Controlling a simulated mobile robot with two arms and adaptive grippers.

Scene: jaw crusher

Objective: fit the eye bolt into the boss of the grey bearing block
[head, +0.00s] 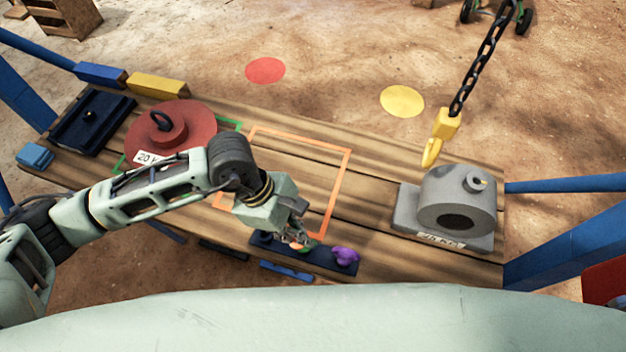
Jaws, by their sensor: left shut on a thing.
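The grey bearing block (455,208) stands at the right end of the wooden deck, with a short round boss (475,183) on top and a dark bore in its front. My left gripper (300,241) points down over a dark blue holder (270,250) at the deck's front edge. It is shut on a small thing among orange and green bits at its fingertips. The fingers hide most of it, so I cannot tell whether it is an eye bolt or whether it is clear of the holder. A purple piece (345,257) sits at the holder's right end. My right gripper is not in view.
A yellow hook (436,140) hangs on a black chain just behind the bearing block. A red round weight (190,125) with a dark eye on top stands left, partly behind my left arm. An orange outline (348,170) marks bare planks between weight and block.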

